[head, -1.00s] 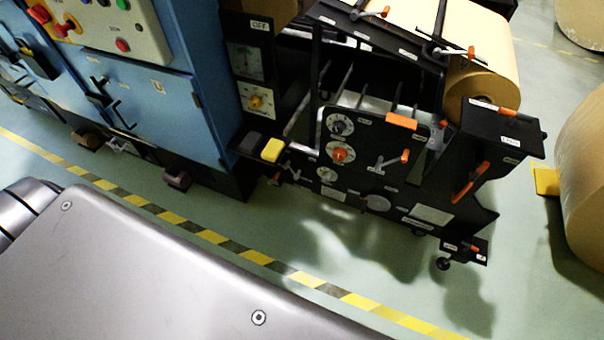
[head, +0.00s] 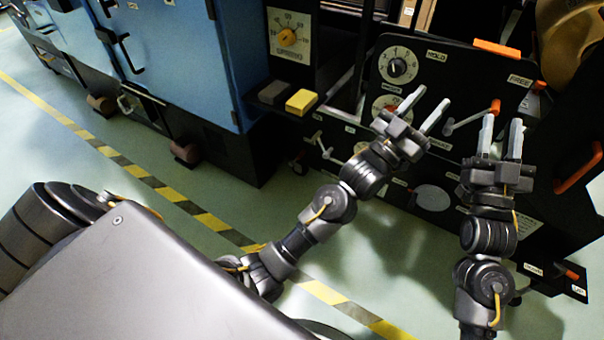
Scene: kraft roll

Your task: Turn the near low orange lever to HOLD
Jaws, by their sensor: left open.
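A lever with an orange tip (head: 571,273) sits on a low black foot plate at the lower right, with small white labels too small to read. Another lever, with an orange knob (head: 494,106), is on the black front panel (head: 455,80), whose upper labels read HOLD (head: 437,56) and FREE (head: 519,80). My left gripper (head: 433,100) is open and empty in front of the panel, left of the knob. My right gripper (head: 502,123) is open, fingers pointing up. Its fingertips overlap the panel lever's knob in the picture; I cannot tell whether they touch. The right gripper is well above the low lever.
A blue cabinet (head: 170,60) stands at the left. A yellow block (head: 301,102) and a grey block stick out beside the panel. An orange handle (head: 578,170) is at the right. A brown roll (head: 570,35) is at the upper right. Striped tape marks the open floor.

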